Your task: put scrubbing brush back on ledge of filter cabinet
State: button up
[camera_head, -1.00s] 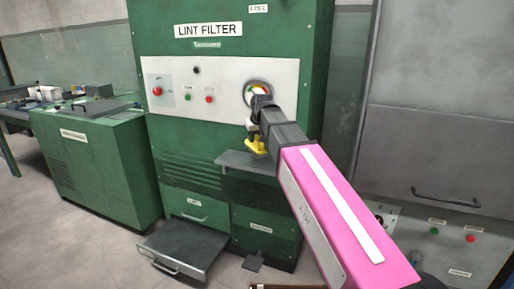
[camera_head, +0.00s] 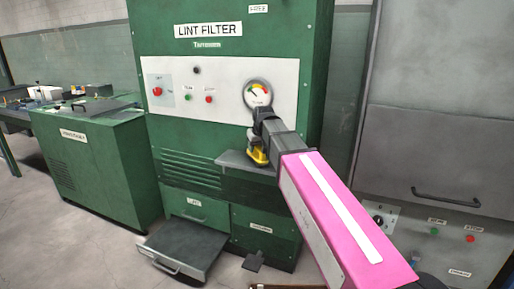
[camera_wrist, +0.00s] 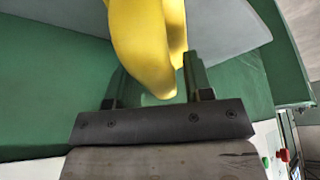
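The yellow scrubbing brush (camera_head: 257,156) is at the front of the grey ledge (camera_head: 232,160) of the green filter cabinet (camera_head: 226,100). My gripper (camera_head: 257,145) reaches over the ledge from the right, with the brush below its fingers. The ledge (camera_wrist: 225,28) shows as a grey surface behind the brush. I cannot tell whether the brush touches it.
A pressure gauge (camera_head: 257,94) is on the white panel just above my gripper. An open grey drawer (camera_head: 182,250) sticks out low on the cabinet. A green cabinet (camera_head: 95,160) stands left. A grey machine (camera_head: 440,150) stands right. The ledge's left part is bare.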

jog(key=shift+r, duration=0.1)
jog(key=v, duration=1.2)
dwell(0.4)
